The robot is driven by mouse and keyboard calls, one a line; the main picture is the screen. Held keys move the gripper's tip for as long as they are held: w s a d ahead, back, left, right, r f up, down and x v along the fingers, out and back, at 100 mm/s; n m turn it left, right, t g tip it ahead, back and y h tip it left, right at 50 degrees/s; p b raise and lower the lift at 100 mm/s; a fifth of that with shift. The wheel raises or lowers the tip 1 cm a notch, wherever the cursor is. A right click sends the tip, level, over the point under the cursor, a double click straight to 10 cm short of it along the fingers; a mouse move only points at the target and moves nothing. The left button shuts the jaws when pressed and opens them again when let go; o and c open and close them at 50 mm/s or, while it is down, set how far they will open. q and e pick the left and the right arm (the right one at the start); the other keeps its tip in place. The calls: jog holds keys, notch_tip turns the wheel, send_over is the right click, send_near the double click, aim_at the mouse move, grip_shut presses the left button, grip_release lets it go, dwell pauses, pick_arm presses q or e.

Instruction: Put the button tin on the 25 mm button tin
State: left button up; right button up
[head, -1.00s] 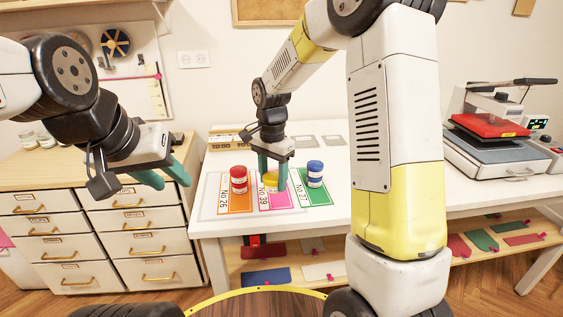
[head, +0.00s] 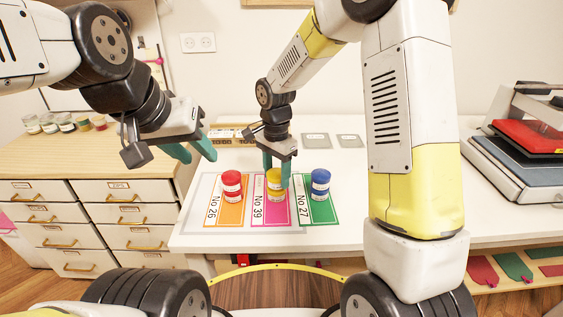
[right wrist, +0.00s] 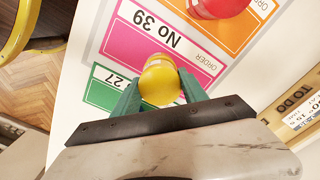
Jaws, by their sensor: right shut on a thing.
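Yellow button tins stand on the pink No 39 card (head: 264,217). An upper yellow tin (head: 274,175) appears directly above a lower yellow tin (head: 276,193); I cannot tell whether a small gap is left between them. My right gripper (head: 277,182) points down and is shut on the upper tin. In the right wrist view the yellow tin's round top (right wrist: 160,80) sits between the green fingers and hides whatever is under it. The tin sizes are too small to read. My left gripper (head: 194,154) is open and empty, left of the cards above the table's edge.
Red tins (head: 232,186) stand on the orange No 26 card to the left, blue tins (head: 320,183) on the green No 27 card to the right. A wooden organizer (head: 229,135) lies behind. A red heat press (head: 525,139) stands far right. Small jars (head: 66,122) line the drawer cabinet.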

aim_at(276, 173)
jog(key=shift+a+f, duration=0.15)
jog(key=shift+f, duration=0.1)
jog(key=o, duration=1.4)
jog(key=shift+o, duration=0.2)
jog(key=s+d+r+n, duration=0.1)
jog(key=d+r, duration=0.1)
jog(key=r, duration=0.6)
jog(key=s+d+r, duration=0.2)
jog(key=r, duration=0.6)
jog(key=s+d+r+n+t+y, duration=0.1)
jog(key=s+d+r+n+t, duration=0.1)
jog(key=s, duration=0.6)
jog(key=s+d+r+n+t+y, duration=0.1)
jog(key=s+d+r+n+t, duration=0.2)
jog(key=s+d+n, duration=0.3)
jog(key=s+d+t, duration=0.1)
jog(key=s+d, duration=0.1)
jog(key=shift+s+d+n, duration=0.2)
jog(key=shift+s+n, duration=0.1)
jog(key=shift+s, duration=0.05)
